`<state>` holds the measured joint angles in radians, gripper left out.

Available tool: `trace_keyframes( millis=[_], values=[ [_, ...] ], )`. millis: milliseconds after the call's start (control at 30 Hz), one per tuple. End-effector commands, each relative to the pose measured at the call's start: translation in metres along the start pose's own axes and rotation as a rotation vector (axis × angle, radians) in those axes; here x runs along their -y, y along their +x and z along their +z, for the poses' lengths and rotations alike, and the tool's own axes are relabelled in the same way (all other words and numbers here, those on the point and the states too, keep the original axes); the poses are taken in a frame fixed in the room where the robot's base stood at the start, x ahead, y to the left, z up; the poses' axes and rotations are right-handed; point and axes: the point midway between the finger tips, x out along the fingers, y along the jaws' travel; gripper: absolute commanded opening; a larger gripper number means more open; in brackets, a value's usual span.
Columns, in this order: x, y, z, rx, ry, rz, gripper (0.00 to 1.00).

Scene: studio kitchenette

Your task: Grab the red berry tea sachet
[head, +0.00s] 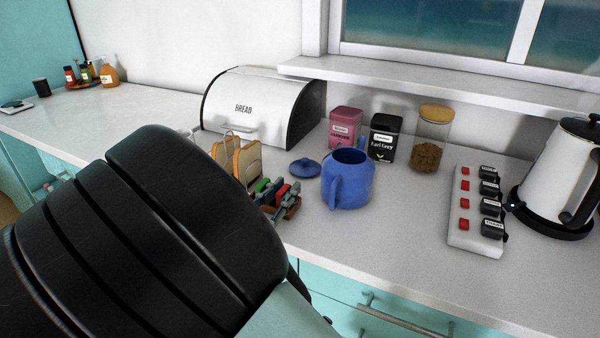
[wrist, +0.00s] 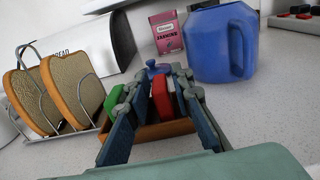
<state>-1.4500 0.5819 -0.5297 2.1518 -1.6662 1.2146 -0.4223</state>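The red berry tea sachet (wrist: 161,98) stands upright in a small wooden holder (wrist: 172,129). It also shows in the head view (head: 282,191). My gripper (wrist: 160,82) is open, with its two fingers apart around the holder area. The red sachet shows between the fingers, nearer the right one; whether it touches that finger I cannot tell. A green sachet (wrist: 112,97) stands to the left, partly behind the left finger. In the head view my gripper (head: 280,203) is at the holder, and my arm hides part of the counter.
A toast rack with bread (wrist: 75,85) stands close on the left. A blue teapot (head: 347,180) and its lid (head: 305,168) are to the right. The bread box (head: 262,108), jasmine tin (head: 345,126) and black tin (head: 383,137) stand behind. Counter in front of the teapot is clear.

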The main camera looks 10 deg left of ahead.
Motion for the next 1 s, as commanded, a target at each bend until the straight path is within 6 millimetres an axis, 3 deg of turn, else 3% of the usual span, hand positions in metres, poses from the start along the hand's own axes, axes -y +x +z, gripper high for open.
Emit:
trace_keyframes(
  millis=[67,200,567,667,1000],
  values=[
    [0.0,0.0,0.0,0.0,0.0,0.0,0.19],
    [0.0,0.0,0.0,0.0,0.0,0.0,0.04],
    [0.0,-0.001,0.002,0.0,0.001,0.0,0.04],
    [0.0,0.0,0.012,-0.001,0.004,-0.001,0.04],
    [0.0,0.0,0.078,-0.001,0.006,-0.001,0.04]
  ],
)
